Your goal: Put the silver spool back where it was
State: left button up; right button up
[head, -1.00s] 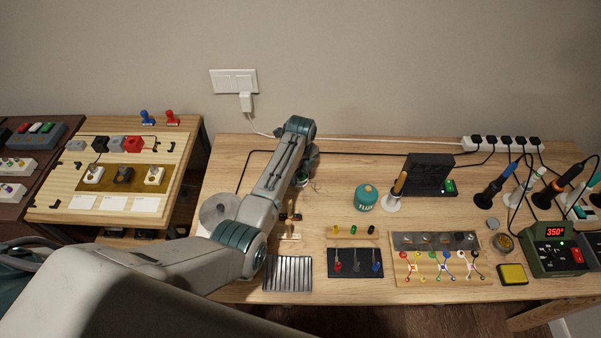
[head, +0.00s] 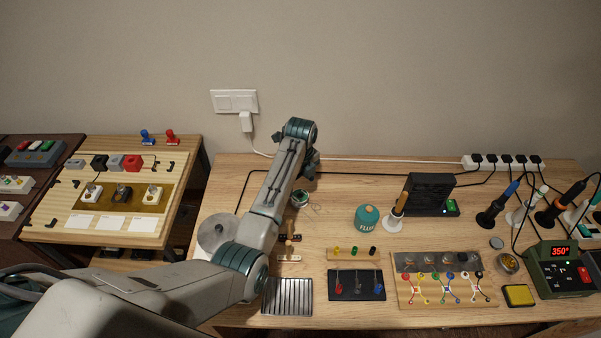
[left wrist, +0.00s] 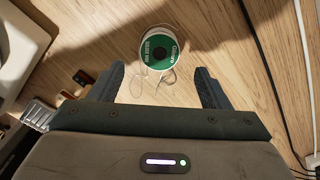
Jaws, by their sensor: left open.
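A spool (left wrist: 158,47) with a green label, white rim and silver wire lies on the wooden table in the left wrist view. A loose loop of its wire (left wrist: 152,84) reaches between my fingertips. In the head view the spool (head: 301,198) is small and partly hidden beside my forearm. My right gripper is not in view.
A teal flux jar (head: 367,218) and a white holder (head: 394,223) stand to the right. A slotted metal rack (head: 287,296) and a dark tray (head: 356,285) lie nearer. A black cable runs along the back.

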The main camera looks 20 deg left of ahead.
aim_at(300, 196)
pick_arm(q)
notch_tip(300, 196, up, 6)
jog(key=b, duration=0.1)
jog(key=shift+r, duration=0.1)
